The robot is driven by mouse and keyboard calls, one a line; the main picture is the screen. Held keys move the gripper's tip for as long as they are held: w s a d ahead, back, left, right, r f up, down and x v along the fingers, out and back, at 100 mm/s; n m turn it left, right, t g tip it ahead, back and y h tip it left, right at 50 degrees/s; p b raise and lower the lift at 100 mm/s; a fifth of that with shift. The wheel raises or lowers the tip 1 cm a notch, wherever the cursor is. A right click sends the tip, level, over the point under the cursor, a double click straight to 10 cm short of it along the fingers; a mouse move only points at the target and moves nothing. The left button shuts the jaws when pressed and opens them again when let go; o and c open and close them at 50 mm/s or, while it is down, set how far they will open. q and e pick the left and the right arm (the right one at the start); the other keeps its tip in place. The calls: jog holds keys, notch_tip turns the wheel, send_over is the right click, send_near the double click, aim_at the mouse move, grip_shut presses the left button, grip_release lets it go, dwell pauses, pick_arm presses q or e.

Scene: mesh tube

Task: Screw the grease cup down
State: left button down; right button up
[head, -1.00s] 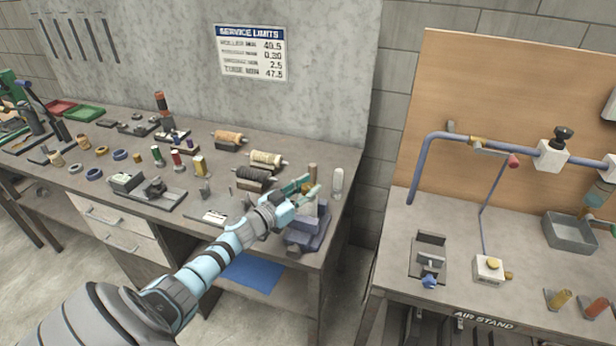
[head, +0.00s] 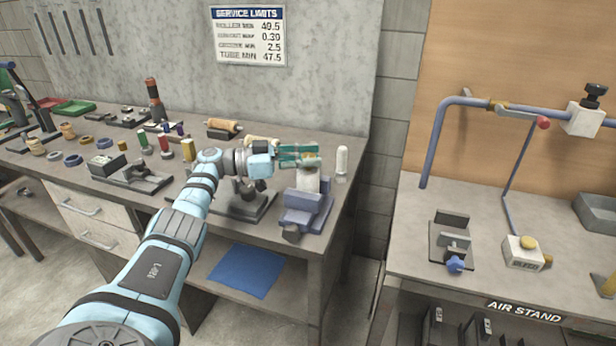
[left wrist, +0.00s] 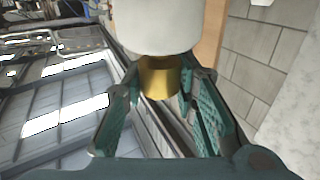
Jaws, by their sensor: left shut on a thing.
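The brass grease cup (left wrist: 159,80) sits between the teal fingertips of my left gripper (left wrist: 162,88) in the left wrist view, against the end of a pale cylindrical body (left wrist: 158,25). In the head view my left gripper (head: 308,157) reaches in from the left, fingers level, shut on the cup at the top of the pale body (head: 307,181). That body stands upright in a blue-grey vise (head: 304,209) near the bench's right end. The fingers hide most of the cup in the head view, and I cannot see its thread. My right gripper is not in view.
A white, round-topped cylinder (head: 342,160) stands just right of my fingertips. A dark fixture (head: 246,203) lies beside the vise, under my forearm. Rollers (head: 222,128) and small coloured parts line the bench to the left. A gap separates the bench from the air stand (head: 470,268).

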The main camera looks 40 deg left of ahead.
pick_arm(q)
jog(key=shift+r, duration=0.1)
dwell(0.3)
jog(key=c, duration=1.3)
grip_release()
jog(key=shift+s, duration=0.1)
jog(key=v, duration=0.7)
jog(key=shift+s+a, duration=0.15)
jog(key=shift+a, duration=0.1)
jog(key=shift+r, duration=0.1)
